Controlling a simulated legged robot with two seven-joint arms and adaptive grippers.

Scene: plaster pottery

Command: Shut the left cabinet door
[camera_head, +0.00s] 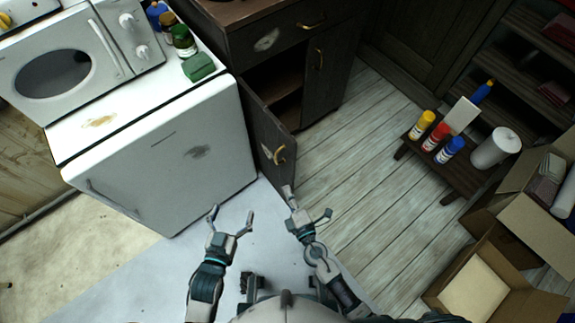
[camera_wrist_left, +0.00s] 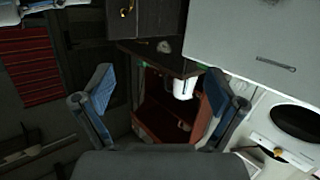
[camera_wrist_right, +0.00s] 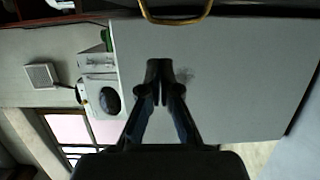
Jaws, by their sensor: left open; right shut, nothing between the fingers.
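The dark wooden cabinet (camera_head: 290,45) has its left door (camera_head: 268,135) swung open toward me, showing the shelves (camera_head: 287,80) inside. A brass handle (camera_head: 279,155) is on this door. The right door (camera_head: 325,70) looks shut. My right gripper (camera_head: 308,203) is just below the open door's lower edge, empty; in the right wrist view its fingers (camera_wrist_right: 165,72) are together, with a brass handle (camera_wrist_right: 175,17) at the top, apart from them. My left gripper (camera_head: 231,214) is open and empty, left of the door, before the white appliance. Its fingers are spread in the left wrist view (camera_wrist_left: 155,105).
A white low appliance (camera_head: 165,150) stands left of the cabinet, close to the open door, with a microwave-like oven (camera_head: 80,65) on top. A low bench (camera_head: 455,165) with bottles and open cardboard boxes (camera_head: 480,285) are at right. The plank floor (camera_head: 350,160) between is clear.

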